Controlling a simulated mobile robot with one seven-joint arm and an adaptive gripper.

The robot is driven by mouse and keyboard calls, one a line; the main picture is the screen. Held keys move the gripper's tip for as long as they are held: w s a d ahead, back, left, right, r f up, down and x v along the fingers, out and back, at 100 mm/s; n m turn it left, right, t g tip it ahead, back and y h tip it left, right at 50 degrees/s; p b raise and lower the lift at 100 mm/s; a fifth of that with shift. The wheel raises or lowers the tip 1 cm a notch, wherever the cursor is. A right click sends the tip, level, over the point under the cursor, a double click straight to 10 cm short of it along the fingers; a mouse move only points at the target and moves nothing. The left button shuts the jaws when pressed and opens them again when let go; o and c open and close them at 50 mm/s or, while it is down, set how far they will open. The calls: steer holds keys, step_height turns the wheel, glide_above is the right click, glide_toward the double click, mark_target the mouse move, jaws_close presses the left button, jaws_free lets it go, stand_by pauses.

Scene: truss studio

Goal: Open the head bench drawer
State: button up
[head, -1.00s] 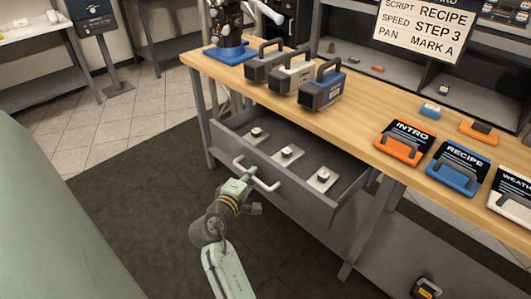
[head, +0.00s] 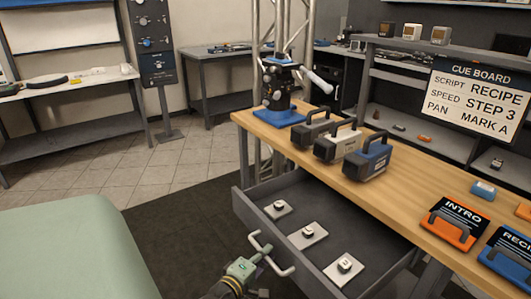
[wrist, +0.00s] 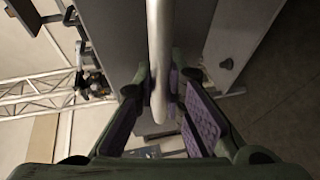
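The head bench drawer (head: 358,236) is pulled well out from under the wooden bench top (head: 420,195). Three small metal plates with dark knobs lie inside it, one of them the front plate (head: 344,269). Its pale bar handle (head: 281,266) runs along the drawer front. My gripper (head: 256,258) is at the handle, outside the drawer. In the wrist view the handle bar (wrist: 159,60) passes between my purple-padded fingers (wrist: 161,92), which are closed around it. In the head view my fingertips are small and partly merge with the handle.
Three carry-handled cases, such as the blue case (head: 368,162), and a blue-based device (head: 278,105) stand on the bench. An orange INTRO card block (head: 455,222) lies farther right. A pale green surface (head: 70,250) fills the lower left. Dark floor mat (head: 180,230) is clear beside the drawer.

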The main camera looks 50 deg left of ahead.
steer(key=o, duration=0.5)
steer(key=v, duration=1.2)
stand_by(0.4)
